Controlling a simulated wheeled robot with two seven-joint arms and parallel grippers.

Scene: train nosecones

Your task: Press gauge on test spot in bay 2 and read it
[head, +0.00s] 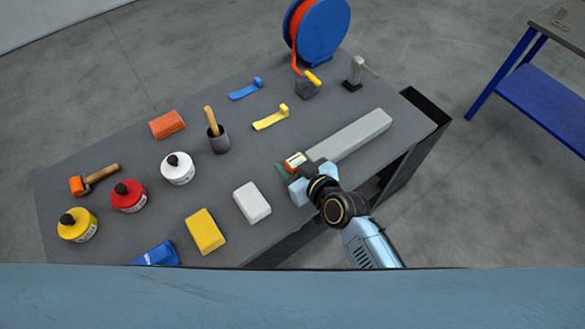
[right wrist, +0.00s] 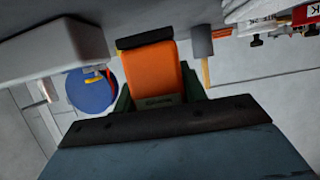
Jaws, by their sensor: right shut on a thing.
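My right gripper (head: 298,180) is shut on a small gauge (head: 294,160) with orange sides and a pale face, just above or at the front right of the grey table. I cannot tell whether the gauge touches the tabletop. In the right wrist view the gauge (right wrist: 158,70) shows as an orange body with a dark end, between dark green parts. Its reading is not legible. Bay 2 and its test spot are not in view. My left gripper is not in view.
The grey table (head: 135,152) carries a long grey block (head: 350,135) close to the gripper, a white block (head: 252,202), a yellow block (head: 205,231), several bottles, a cup (head: 218,140) and a blue reel (head: 322,35). A blue-framed bench (head: 545,100) stands right, with open floor between.

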